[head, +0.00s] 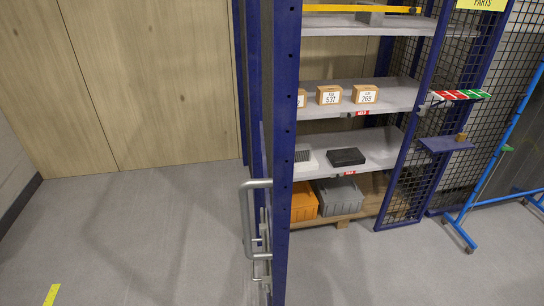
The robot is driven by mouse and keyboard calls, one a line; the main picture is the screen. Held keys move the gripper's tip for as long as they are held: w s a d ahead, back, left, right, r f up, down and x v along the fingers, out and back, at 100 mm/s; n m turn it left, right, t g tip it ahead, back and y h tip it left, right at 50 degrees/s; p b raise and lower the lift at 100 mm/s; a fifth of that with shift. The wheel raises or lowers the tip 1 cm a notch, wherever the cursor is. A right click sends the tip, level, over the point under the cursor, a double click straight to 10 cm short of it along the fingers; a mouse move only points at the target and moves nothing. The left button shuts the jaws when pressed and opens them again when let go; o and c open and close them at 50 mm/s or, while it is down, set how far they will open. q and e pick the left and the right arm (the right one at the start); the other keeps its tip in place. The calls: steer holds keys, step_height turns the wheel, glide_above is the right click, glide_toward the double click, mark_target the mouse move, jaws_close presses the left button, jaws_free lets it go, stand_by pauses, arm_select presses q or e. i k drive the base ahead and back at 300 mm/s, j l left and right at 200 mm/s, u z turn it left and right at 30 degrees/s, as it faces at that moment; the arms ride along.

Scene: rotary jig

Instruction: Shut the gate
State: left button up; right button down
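A tall blue gate (285,130) stands near the middle of the head view, seen almost edge-on, so its face is mostly hidden. A grey bar handle (247,222) sticks out from its left side. Grey latch hardware (263,245) sits beside the handle, low on the same side. The gate stands away from the blue mesh panel (405,180) to the right, with shelves showing between them. Neither of my grippers is in view.
Grey shelves (370,100) hold small boxes (329,95). An orange bin (303,203) and a grey bin (338,195) stand below. A blue wheeled frame (470,215) is at the right. The floor (150,240) at left is clear, before a wooden wall (150,80).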

mark_target(280, 22)
steer(key=k+j, duration=0.1)
steer(key=j, duration=0.15)
steer(key=k+j+z, duration=0.1)
steer(key=j, duration=0.15)
steer(key=k, duration=0.2)
steer(key=i+j+z, duration=0.1)
steer(key=i+z, duration=0.2)
steer(key=i+j+z, duration=0.15)
steer(key=z, duration=0.2)
steer(key=i, duration=0.1)
